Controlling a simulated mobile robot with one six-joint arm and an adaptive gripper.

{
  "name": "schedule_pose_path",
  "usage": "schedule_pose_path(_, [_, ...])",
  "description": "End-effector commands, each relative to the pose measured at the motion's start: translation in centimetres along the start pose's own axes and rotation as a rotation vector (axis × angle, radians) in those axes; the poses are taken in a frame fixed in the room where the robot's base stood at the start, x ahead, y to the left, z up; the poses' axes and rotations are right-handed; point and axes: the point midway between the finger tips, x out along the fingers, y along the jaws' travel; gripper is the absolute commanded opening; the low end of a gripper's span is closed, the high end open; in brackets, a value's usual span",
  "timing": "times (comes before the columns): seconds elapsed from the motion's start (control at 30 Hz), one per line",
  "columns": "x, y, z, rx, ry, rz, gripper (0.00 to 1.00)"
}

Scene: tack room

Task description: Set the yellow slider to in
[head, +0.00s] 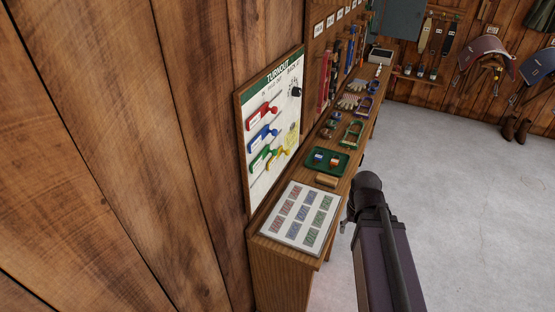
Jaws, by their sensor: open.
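The turnout board (250,115) hangs on the wood wall at the left, seen at a steep angle. Its heading reads TURNOUT, and the smaller words below are too small to read surely. The blue slider (263,136) and red slider (262,115) are above. My gripper (345,222) is small and partly hidden by my arm, right of the bench edge. It is open, empty and well apart from the yellow slider.
A long bench (275,265) runs below the board. It holds a white card sheet (293,240), a green tray (342,168), a wooden block (326,180) and several tack items. A black knob (295,90) sits on the board. Open grey floor (460,200) lies to the right.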

Motion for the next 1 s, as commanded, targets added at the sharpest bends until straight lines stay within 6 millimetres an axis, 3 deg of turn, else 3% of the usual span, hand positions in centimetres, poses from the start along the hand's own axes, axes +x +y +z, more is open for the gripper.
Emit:
schedule_pose_path(0.27, [0.5, -0.4, -0.6, -0.026, 0.005, -0.03, 0.69])
schedule_pose_path(0.47, [1.9, -2.4, -2.9, -0.142, 0.036, -0.158, 0.69])
schedule_pose_path(0.7, [3.5, -5.9, -7.7, -0.377, 0.161, -0.414, 0.69])
schedule_pose_path(1.0, [3.2, -9.2, -14.2, -0.653, 0.453, -0.704, 0.69])
